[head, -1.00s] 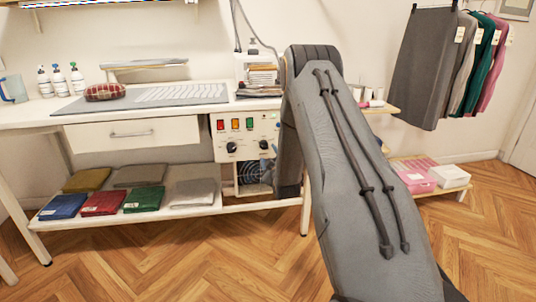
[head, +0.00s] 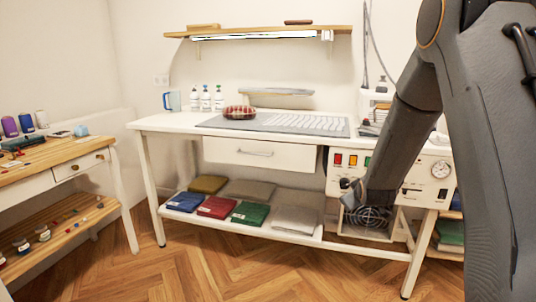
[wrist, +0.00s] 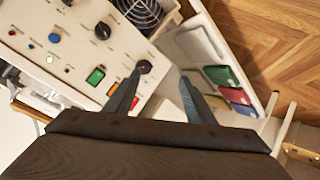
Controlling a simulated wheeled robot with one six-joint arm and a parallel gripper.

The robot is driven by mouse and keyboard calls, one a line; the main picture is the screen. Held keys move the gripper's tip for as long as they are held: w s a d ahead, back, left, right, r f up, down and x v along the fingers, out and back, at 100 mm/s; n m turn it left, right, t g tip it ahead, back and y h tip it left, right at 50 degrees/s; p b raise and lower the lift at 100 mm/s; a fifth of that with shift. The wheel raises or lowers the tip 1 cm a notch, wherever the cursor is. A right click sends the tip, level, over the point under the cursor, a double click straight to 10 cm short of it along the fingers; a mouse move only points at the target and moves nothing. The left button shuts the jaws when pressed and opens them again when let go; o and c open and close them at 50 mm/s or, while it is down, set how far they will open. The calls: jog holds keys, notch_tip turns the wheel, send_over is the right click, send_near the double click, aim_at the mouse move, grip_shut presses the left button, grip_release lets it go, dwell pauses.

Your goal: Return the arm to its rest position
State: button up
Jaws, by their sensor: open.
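My arm shows large at the right of the head view and reaches down in front of the control panel (head: 432,170). My gripper shows in the wrist view (wrist: 160,85) with its two fingers apart and nothing between them. The left fingertip appears close to a black knob (wrist: 144,66) on the panel; I cannot tell if they touch. The panel also bears a green lit switch (wrist: 95,76), with orange and red ones beside it. In the head view the gripper's fingers are hard to make out against the panel.
The white worktable (head: 165,122) holds a grey mat and a plaid cushion (head: 239,112). Folded cloths lie on its lower shelf (head: 280,236). A wooden table (head: 40,168) with spools stands at the left. The wooden floor (head: 190,275) in front is clear.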

jog(key=s+a+r+m+g+y, duration=0.1)
jog(key=s+a+r+g, duration=0.15)
jog(key=s+a, duration=0.6)
jog(key=s+a+r+m+g+y, duration=0.1)
jog(key=s+a+r+g, duration=0.3)
jog(key=s, duration=0.8)
jog(key=s+a+m+g, duration=0.1)
jog(key=s+a+g, duration=0.15)
jog(key=s, duration=0.95)
jog(key=s+a+g, duration=0.2)
jog(key=s+a, duration=0.1)
jog(key=s, duration=0.9)
jog(key=d+r+m+p, duration=0.2)
jog(key=d+r+p, duration=0.5)
jog(key=p, duration=0.7)
jog(key=shift+d+r+h, duration=0.2)
jog(key=shift+d+h, duration=0.05)
jog(key=shift+h, duration=0.05)
